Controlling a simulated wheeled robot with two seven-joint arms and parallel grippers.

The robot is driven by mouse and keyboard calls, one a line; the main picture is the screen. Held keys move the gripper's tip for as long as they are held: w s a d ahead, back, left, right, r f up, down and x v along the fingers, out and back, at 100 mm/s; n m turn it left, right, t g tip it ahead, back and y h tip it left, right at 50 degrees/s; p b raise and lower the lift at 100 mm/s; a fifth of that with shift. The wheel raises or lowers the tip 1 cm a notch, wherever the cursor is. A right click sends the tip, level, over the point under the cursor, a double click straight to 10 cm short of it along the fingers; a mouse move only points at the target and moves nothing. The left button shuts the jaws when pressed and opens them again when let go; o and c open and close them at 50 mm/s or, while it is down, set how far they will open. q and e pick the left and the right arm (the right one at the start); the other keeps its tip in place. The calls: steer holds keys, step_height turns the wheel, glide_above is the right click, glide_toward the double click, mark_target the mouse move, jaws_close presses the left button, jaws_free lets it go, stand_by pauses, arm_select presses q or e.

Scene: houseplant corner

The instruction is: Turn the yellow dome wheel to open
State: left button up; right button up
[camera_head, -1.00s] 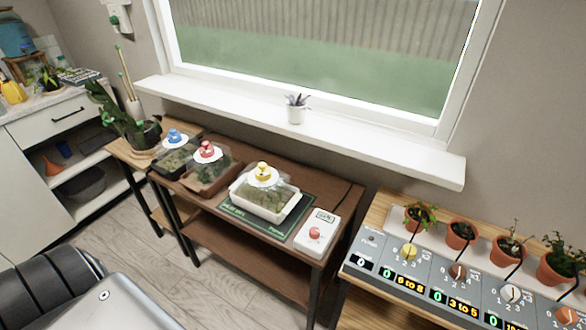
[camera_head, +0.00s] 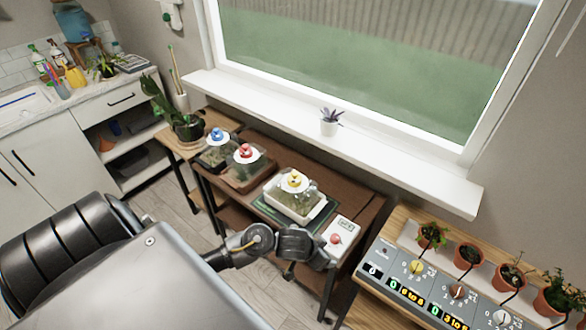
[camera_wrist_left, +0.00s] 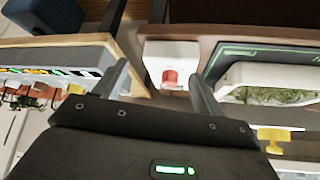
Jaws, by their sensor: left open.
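The yellow dome wheel (camera_head: 294,178) sits on a white disc on top of the clear dome (camera_head: 306,194), which stands in a white tray (camera_head: 286,211) on the brown bench. In the left wrist view the yellow wheel (camera_wrist_left: 276,134) shows at the lower right, outside my fingers, with the tray (camera_wrist_left: 250,72) above it. My left gripper (camera_wrist_left: 159,76) is open and empty. In the head view its arm reaches in front of the bench, on the near side of the tray, apart from the wheel. The fingertips are hard to make out there. My right gripper is not seen.
A white box with a red button (camera_head: 336,239) stands right of the tray. Domes with a red wheel (camera_head: 245,150) and a blue wheel (camera_head: 216,134) stand to the left. A grey dial panel (camera_head: 430,285) with potted plants is at the right. The window sill (camera_head: 400,170) runs behind.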

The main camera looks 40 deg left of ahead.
arm_select(q)
steer(key=w+a+r, duration=0.1)
steer(key=w+r, duration=0.3)
steer(key=n+g+y, duration=0.2)
steer(key=n, duration=0.3)
glide_toward(293, 175)
steer(key=f, duration=0.1)
steer(key=x, duration=1)
steer(key=shift+w+a+f, duration=0.15)
steer(key=shift+w+f, duration=0.05)
steer(key=shift+w, duration=0.05)
steer(key=c, duration=1)
